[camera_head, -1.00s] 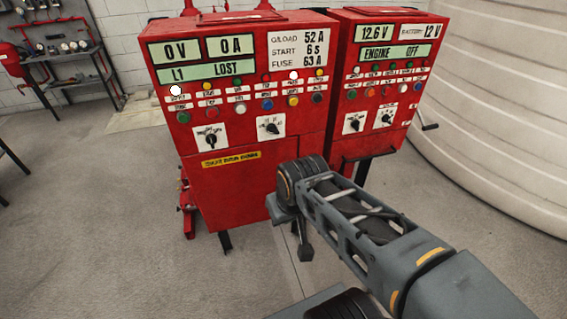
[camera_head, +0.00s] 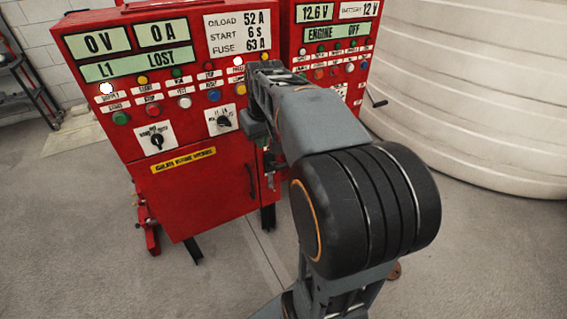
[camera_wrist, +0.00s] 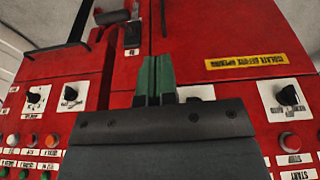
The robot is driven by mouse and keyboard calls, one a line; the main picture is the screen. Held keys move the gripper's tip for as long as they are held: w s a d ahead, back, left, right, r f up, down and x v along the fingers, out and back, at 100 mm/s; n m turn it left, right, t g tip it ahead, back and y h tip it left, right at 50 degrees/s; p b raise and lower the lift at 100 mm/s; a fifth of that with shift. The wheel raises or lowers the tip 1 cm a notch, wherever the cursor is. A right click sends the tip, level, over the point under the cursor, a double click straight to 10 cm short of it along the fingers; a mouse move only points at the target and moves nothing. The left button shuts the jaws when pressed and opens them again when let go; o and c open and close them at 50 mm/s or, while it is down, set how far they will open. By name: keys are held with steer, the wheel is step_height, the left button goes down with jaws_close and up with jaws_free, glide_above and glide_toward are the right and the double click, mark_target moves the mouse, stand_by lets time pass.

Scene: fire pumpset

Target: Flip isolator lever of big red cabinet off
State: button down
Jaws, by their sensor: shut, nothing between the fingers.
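The big red cabinet (camera_head: 200,190) stands front left in the head view, with displays, buttons and rotary knobs on its upper face. A small dark lever-like part with a pale plate, possibly the isolator lever (camera_wrist: 132,36), shows on the cabinet near its edge in the inverted wrist view. Its exact position is unclear. My gripper (camera_wrist: 155,78) is shut and empty, its green fingertips together in front of the cabinet face, close to that part. Whether they touch anything cannot be told. In the head view my arm hides the fingertips.
A dark curved door handle (camera_head: 252,182) is on the cabinet's door. A second red cabinet (camera_head: 335,45) stands to the right, partly behind my arm. A large white ribbed tank (camera_head: 480,90) is further right. Grey floor (camera_head: 90,260) is clear at the front left.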

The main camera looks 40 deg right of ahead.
steer(key=b, duration=0.1)
glide_above(284, 163)
steer(key=shift+s+f+m, duration=0.3)
steer(key=shift+s+f, duration=0.05)
steer(key=shift+s, duration=0.05)
steer(key=shift+a, duration=0.1)
steer(key=x, duration=0.4)
steer(key=b+x, duration=0.1)
steer(key=x, duration=0.3)
steer(key=s+x, duration=0.1)
steer(key=x, duration=0.2)
steer(key=shift+a+f, duration=0.1)
steer(key=shift+f, duration=0.45)
steer(key=shift+s+f, duration=0.3)
steer(key=shift+f, duration=0.65)
steer(key=shift+b, duration=0.3)
